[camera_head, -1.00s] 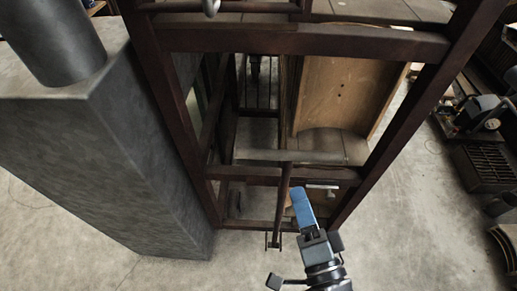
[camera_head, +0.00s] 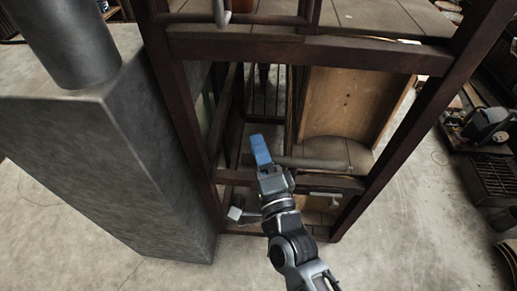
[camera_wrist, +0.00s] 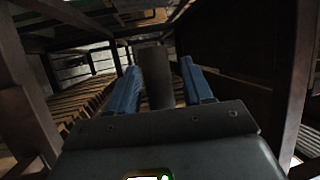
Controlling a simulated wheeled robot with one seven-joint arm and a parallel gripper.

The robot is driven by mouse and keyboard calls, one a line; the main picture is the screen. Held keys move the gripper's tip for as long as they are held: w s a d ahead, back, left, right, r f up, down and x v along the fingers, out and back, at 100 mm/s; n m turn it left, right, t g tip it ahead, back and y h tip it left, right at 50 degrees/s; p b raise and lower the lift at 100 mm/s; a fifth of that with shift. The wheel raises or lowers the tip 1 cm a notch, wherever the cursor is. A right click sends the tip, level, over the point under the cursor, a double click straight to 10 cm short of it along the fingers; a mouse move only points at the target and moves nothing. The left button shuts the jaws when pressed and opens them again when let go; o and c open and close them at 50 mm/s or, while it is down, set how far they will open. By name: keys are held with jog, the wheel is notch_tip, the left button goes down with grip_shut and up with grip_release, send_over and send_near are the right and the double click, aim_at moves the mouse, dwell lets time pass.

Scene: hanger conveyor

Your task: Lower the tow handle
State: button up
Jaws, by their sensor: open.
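The tow handle (camera_head: 312,163) shows in the head view as a grey horizontal bar across the lower front of the dark frame. Its left part and the thin upright shaft below it are hidden behind my arm. My gripper (camera_head: 260,150), with blue fingers, overlaps the bar's left part in this view. In the wrist view the two blue fingers (camera_wrist: 157,85) stand apart. A dark, round-ended bar (camera_wrist: 155,76), probably part of the handle, shows between them. I cannot tell whether the fingers touch it.
A dark red-brown frame (camera_head: 310,53) surrounds the space, with posts on both sides. A wooden panel (camera_head: 342,100) stands inside. A large grey block (camera_head: 130,160) stands at the left. Machinery (camera_head: 488,125) is at the right. Floor is clear in front.

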jog(key=shift+w, duration=0.15)
jog(key=shift+c, duration=0.3)
grip_shut()
dwell(0.3)
